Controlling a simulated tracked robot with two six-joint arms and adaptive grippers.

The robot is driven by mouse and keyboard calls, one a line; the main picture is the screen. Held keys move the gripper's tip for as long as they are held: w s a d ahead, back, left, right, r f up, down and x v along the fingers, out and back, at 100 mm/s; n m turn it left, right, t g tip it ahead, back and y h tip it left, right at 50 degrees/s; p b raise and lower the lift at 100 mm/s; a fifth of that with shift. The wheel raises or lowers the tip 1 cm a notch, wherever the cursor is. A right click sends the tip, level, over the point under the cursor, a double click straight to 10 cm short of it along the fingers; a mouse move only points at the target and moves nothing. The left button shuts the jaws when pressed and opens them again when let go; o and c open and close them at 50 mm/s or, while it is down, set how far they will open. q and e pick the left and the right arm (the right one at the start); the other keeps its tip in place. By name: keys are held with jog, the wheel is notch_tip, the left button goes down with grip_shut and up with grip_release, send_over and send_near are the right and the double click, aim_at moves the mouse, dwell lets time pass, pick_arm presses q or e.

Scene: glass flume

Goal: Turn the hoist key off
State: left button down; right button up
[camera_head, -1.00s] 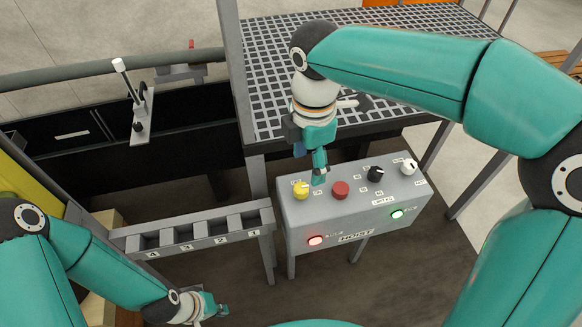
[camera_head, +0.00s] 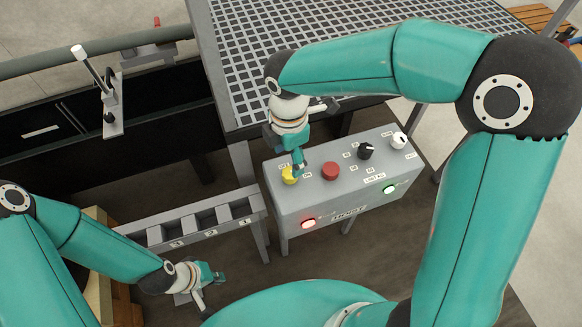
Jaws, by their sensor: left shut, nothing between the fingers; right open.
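The grey hoist control box (camera_head: 345,193) stands right of centre, labelled HOIST on its front. On its top, from left to right, are a yellow knob (camera_head: 288,177), a red button (camera_head: 330,171), a black knob (camera_head: 366,151) and a white knob (camera_head: 399,140). Small labels beside the yellow knob seem to read off and on. I cannot tell which way it points. My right gripper (camera_head: 298,170) points down, open, with its fingertips at the yellow knob and partly covering it. Contact is unclear. My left gripper (camera_head: 214,280) is shut and empty, low at the left.
A red lamp (camera_head: 308,223) and a green-white lamp (camera_head: 389,189) glow on the box front. A numbered slotted rack (camera_head: 200,217) stands left of the box. A grated platform (camera_head: 270,60) lies behind. A white-tipped lever (camera_head: 95,70) stands at upper left.

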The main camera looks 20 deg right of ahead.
aim_at(289, 172)
notch_tip(289, 172, down, 6)
dwell(0.5)
